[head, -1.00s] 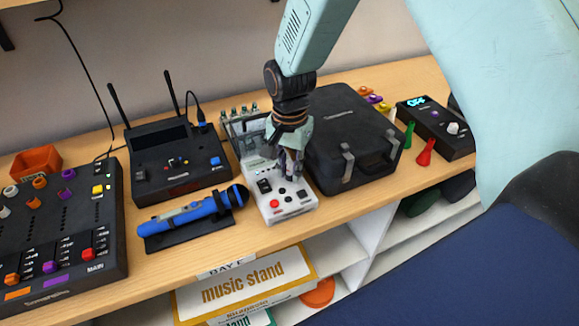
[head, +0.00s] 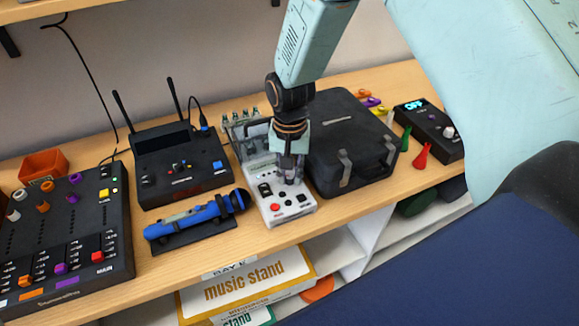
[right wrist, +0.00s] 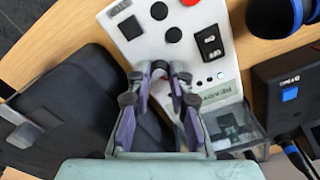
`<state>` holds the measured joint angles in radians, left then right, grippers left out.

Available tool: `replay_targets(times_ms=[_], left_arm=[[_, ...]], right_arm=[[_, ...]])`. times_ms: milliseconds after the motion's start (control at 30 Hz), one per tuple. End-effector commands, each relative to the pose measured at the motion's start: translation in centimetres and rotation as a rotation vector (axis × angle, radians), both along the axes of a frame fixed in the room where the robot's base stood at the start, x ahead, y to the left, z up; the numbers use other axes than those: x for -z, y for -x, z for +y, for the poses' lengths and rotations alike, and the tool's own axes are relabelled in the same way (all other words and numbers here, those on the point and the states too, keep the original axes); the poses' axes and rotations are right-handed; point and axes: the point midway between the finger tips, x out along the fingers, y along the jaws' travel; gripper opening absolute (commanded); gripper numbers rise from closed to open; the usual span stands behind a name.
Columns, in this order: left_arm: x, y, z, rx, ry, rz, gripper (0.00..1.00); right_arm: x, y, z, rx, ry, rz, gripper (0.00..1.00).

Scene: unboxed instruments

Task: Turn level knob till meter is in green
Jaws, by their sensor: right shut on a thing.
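A small white device (head: 283,206) with buttons and a switch stands on the wooden shelf; its panel also fills the top of the right wrist view (right wrist: 185,55). My right gripper (head: 291,180) points down onto the panel's right side. I cannot make out a needle or green zone of the meter in either view. My left gripper is not in view.
A black case (head: 350,140) stands close to the right of the device. A blue microphone (head: 190,217) on a stand and a black receiver with antennas (head: 180,168) are on the left. A mixer (head: 75,230) lies farther left, and a dark box with a lit display (head: 430,125) at right.

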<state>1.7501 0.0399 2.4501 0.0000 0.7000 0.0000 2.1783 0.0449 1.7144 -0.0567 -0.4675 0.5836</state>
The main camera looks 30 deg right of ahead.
Motion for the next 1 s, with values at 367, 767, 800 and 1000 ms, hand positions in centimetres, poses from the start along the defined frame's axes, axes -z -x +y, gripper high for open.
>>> replay_targets(times_ms=[367, 767, 800, 1000], left_arm=[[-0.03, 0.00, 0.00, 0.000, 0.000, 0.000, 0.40], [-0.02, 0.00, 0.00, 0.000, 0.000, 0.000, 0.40], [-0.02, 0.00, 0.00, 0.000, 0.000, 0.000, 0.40], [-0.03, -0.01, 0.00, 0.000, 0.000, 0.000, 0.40]], right_arm=[[-0.11, -0.33, -0.03, -0.015, 0.001, -0.009, 0.21], [-0.02, -0.16, -0.02, -0.013, 0.000, -0.004, 0.43], [-0.02, -0.15, -0.01, -0.013, 0.000, -0.004, 0.43], [-0.64, -0.16, -0.01, -0.013, 0.000, -0.004, 0.43]])
